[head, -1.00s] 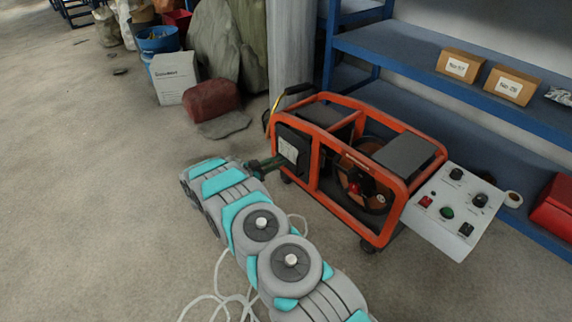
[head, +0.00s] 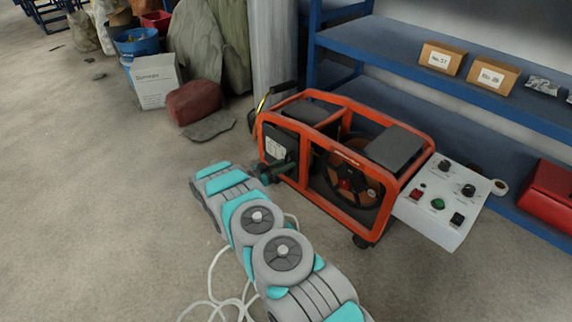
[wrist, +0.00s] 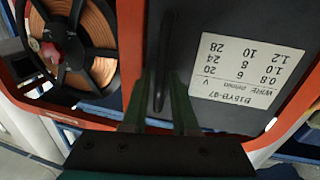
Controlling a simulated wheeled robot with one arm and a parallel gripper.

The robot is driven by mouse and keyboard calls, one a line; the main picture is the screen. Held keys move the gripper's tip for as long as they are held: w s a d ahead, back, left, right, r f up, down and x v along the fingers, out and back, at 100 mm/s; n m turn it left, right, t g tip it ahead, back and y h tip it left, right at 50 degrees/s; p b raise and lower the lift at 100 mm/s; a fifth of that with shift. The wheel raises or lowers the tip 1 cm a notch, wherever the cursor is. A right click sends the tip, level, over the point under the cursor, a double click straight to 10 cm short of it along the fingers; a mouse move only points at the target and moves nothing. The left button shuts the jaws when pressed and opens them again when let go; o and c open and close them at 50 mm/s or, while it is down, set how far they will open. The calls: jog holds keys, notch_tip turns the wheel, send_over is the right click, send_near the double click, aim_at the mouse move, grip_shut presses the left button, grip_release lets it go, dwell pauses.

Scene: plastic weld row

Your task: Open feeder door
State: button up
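The wire feeder (head: 350,230) is an orange tubular frame with a spool inside, standing on the floor. Its dark door (head: 277,143) is on the left end and looks closed. In the wrist view the door (wrist: 215,20) fills the upper right, with a white printed label (wrist: 243,70). A dark upright handle (wrist: 163,60) stands out from the door. My gripper (wrist: 161,95) has its two green fingers apart, one either side of the handle's near end; I cannot see contact. In the head view my gripper (head: 275,172) is at the door, its tips partly hidden.
A control box (head: 440,200) with knobs juts from the feeder's right end. Blue shelving (head: 450,85) with cartons stands behind. A pale cable (head: 215,270) lies on the floor by my arm. The floor to the left is open.

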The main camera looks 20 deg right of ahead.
jog(key=shift+c, duration=0.4)
grip_shut()
dwell(1.0)
